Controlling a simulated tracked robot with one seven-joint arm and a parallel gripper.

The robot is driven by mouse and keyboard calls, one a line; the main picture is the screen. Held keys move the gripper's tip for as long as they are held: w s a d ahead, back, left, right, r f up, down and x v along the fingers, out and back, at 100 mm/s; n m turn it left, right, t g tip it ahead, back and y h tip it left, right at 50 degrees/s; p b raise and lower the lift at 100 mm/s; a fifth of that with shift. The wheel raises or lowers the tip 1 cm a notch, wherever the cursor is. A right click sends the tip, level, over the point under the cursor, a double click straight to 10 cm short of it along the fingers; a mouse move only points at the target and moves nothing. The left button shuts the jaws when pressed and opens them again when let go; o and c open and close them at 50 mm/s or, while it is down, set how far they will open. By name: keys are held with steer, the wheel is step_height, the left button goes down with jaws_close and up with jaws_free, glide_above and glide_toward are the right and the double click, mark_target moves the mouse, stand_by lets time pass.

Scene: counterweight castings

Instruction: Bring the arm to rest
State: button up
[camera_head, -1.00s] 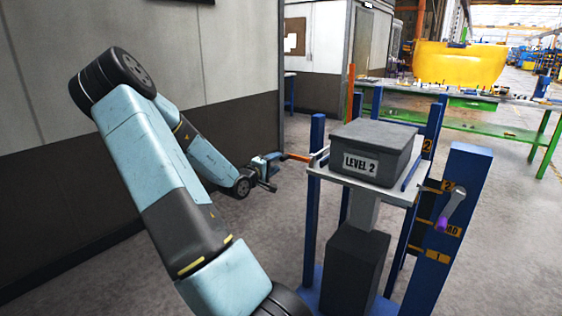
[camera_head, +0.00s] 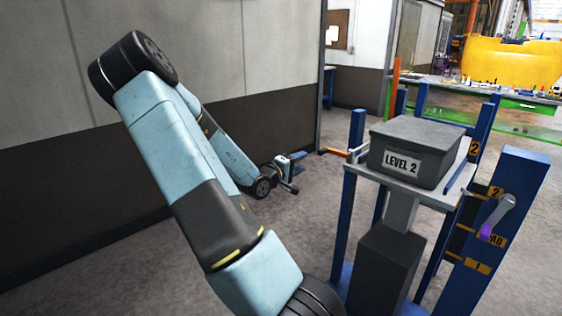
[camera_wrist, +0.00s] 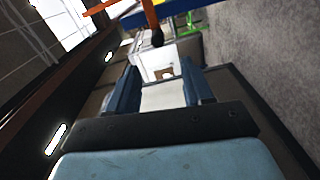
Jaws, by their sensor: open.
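My gripper (camera_head: 291,167) is at the end of my folded light-blue arm, left of the blue frame in the head view. In the wrist view my gripper (camera_wrist: 160,92) shows two blue fingers spread apart with nothing between them. The gripper is apart from the frame and from the dark grey casting (camera_head: 413,150) marked "LEVEL 2". That casting sits on a light platform (camera_head: 454,190) within the blue frame (camera_head: 511,215).
An orange bar (camera_head: 334,152) sticks out from the frame's left side, close to my gripper. A grey wall (camera_head: 50,120) stands behind my arm. Green workbenches (camera_head: 520,104) are at the back right.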

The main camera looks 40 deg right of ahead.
steer(key=w+a+f+m+t+y, duration=0.2)
steer(key=w+a+t+y, duration=0.3)
steer(key=w+a+y, duration=0.45)
steer(key=a+r+n+t+y, duration=0.1)
steer(key=a+r+t+y, duration=0.35)
steer(key=a, duration=1.15)
steer(key=s+a+r+n+g+y, duration=0.15)
steer(key=s+a+r+y, duration=0.35)
steer(key=s+a+r, duration=0.55)
steer(key=s+a+r+g, duration=0.1)
steer(key=s+a+r, duration=0.1)
steer(key=s+a, duration=0.2)
steer(key=s+a+r+g+h, duration=0.1)
steer(key=s+a+r, duration=0.1)
steer(key=s, duration=0.8)
steer(key=shift+s+a+r+g, duration=0.35)
steer(key=shift+a+r+g, duration=0.05)
steer(key=shift+a, duration=0.45)
